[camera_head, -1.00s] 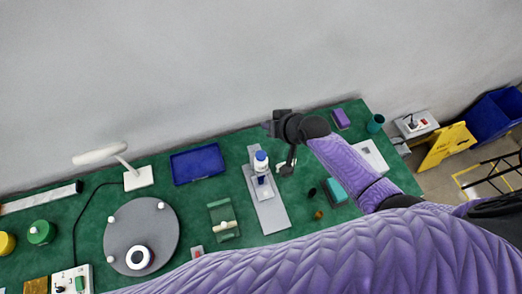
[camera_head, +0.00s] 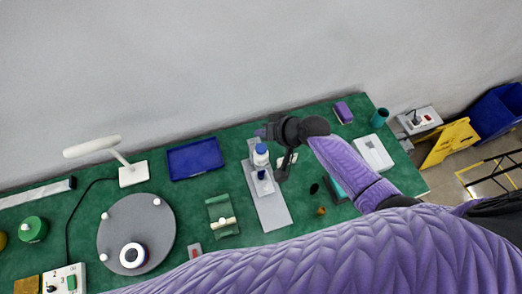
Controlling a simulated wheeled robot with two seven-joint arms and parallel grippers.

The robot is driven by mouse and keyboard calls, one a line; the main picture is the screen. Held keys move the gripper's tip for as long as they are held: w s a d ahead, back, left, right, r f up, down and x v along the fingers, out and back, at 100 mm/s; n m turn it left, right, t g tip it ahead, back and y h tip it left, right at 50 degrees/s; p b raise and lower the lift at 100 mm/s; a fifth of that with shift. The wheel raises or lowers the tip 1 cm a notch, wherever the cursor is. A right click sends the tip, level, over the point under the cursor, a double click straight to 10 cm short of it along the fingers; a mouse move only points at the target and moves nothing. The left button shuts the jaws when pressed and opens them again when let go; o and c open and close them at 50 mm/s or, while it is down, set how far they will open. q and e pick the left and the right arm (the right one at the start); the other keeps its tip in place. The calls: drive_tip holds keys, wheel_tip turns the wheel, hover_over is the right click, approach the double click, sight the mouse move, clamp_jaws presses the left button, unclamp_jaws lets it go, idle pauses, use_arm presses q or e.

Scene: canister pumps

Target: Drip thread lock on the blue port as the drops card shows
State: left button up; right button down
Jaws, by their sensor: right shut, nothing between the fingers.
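A small white bottle with a blue top (camera_head: 261,154) stands upright on a grey stand plate (camera_head: 272,212) in the middle of the green bench. A dark blue part (camera_head: 262,175) shows just below the bottle; I cannot tell whether it is the blue port. My right gripper (camera_head: 266,132) is shut and empty, just above and right of the bottle's top in the picture; I cannot tell whether it touches it. A small white card-like thing (camera_head: 289,158) is partly hidden behind my right gripper. Its marks are too small to read. My left gripper is not in view.
A blue tray (camera_head: 195,159), a grey round turntable (camera_head: 137,230) and a green cradle (camera_head: 222,216) stand to the left. A white lamp (camera_head: 132,174) is at the back left. A teal cup (camera_head: 380,117) and a purple block (camera_head: 343,112) are at the back right.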

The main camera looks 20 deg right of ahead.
sight(257, 146)
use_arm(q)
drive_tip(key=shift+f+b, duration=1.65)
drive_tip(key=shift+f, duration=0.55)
use_arm(e)
drive_tip(key=shift+f, duration=2.35)
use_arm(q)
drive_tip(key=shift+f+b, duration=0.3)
use_arm(e)
drive_tip(key=shift+f, duration=0.4)
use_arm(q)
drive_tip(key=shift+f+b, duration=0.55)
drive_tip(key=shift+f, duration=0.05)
use_arm(e)
drive_tip(key=shift+f, duration=0.65)
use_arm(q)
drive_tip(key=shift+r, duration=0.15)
use_arm(e)
drive_tip(key=shift+r, duration=0.15)
use_arm(q)
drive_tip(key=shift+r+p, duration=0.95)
drive_tip(key=shift+p, duration=0.1)
use_arm(e)
drive_tip(key=shift+r, duration=0.95)
wheel_tip(257, 146, up, 5)
drive_tip(key=p, duration=0.5)
drive_tip(key=shift+r, duration=0.1)
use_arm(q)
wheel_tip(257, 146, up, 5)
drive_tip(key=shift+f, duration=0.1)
